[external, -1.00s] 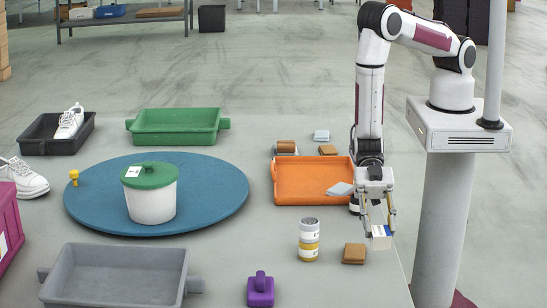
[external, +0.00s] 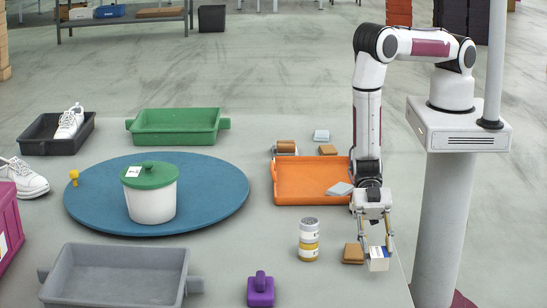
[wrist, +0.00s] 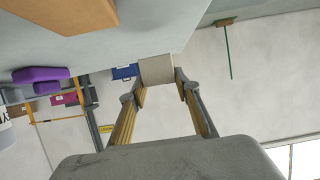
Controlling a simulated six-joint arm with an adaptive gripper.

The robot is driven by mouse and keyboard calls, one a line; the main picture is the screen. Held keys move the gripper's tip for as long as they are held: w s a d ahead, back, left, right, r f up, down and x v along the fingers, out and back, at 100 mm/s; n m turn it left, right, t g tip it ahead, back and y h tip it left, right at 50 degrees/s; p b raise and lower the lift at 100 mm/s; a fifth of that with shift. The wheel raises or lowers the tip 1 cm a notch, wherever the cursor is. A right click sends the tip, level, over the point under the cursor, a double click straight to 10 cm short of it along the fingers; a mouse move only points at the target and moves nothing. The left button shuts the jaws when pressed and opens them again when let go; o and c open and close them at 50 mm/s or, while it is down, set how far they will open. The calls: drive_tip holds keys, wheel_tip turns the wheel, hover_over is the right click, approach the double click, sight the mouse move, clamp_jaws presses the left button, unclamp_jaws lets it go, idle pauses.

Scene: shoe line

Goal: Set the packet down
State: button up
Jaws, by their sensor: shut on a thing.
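The packet (external: 379,264), a small pale box with a blue and yellow marking, is held between my gripper's fingertips (external: 377,250) near the right edge of the table. In the wrist view the packet shows its plain beige face (wrist: 156,70) between the two yellow-padded fingers (wrist: 158,84). My gripper is shut on it and points down. The packet is close to the table top; I cannot tell if its bottom touches.
A brown block (external: 353,254) lies just left of the packet, with a labelled can (external: 309,240) further left. An orange tray (external: 290,199) is behind, with a grey-white flat piece (external: 340,189) at its corner. A purple object (external: 260,290) stands at the front.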

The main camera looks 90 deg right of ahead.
sight(376, 260)
drive_tip(key=shift+f, duration=2.05)
drive_tip(key=shift+f, duration=0.2)
drive_tip(key=o, duration=1.3)
drive_tip(key=shift+c, duration=0.2)
drive_tip(key=shift+r, duration=0.2)
drive_tip(key=shift+v, duration=6)
